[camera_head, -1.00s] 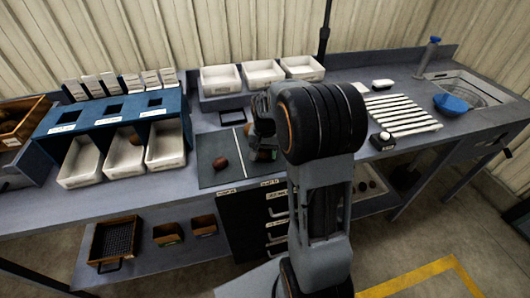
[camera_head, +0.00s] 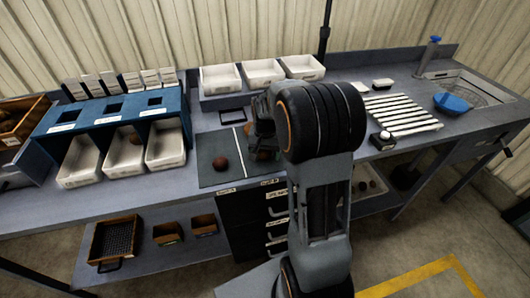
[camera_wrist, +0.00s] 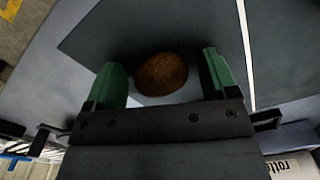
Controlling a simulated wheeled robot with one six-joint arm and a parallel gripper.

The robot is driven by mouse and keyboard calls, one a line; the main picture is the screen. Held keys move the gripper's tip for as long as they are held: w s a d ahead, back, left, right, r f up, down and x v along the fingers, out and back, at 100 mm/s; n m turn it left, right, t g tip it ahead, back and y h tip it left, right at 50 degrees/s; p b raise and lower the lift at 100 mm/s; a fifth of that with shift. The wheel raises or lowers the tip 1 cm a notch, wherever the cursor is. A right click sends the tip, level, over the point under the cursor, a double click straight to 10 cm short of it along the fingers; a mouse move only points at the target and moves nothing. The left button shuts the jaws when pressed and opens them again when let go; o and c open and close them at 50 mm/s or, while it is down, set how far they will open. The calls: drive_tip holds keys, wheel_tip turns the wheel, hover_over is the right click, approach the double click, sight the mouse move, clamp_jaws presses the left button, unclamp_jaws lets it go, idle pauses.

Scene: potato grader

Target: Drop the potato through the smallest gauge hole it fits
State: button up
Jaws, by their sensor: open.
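A brown potato (camera_wrist: 162,74) lies between the two green fingers of my gripper (camera_wrist: 168,78) in the wrist view. The jaws are open, with a clear gap beside the potato on the right. In the head view this potato (camera_head: 264,155) is partly hidden by my arm, on the right part of the dark mat (camera_head: 208,145). A second brown potato (camera_head: 220,163) lies on the mat left of the white line. The blue gauge stand (camera_head: 90,123) at left has three dark holes, the left one (camera_head: 68,116), middle one (camera_head: 114,107) and right one (camera_head: 154,100).
White bins stand under the gauge; the middle bin (camera_head: 124,163) holds a potato. Three white trays (camera_head: 263,72) stand at the back. A white slatted rack (camera_head: 402,113) and a blue bowl (camera_head: 452,103) are at right. My arm hides part of the bench.

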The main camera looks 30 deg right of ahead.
wheel_tip(320, 180, up, 12)
drive_tip(key=f, duration=0.1)
drive_tip(key=s+a+n+t, duration=0.1)
drive_tip(key=s+a+n, duration=0.2)
drive_tip(key=s+a, duration=0.2)
drive_tip(key=s+a+f+n+t, duration=0.1)
drive_tip(key=s+a+n, duration=0.3)
drive_tip(key=s, duration=0.7)
drive_tip(key=shift+a+t, duration=0.45)
drive_tip(key=shift+t, duration=0.35)
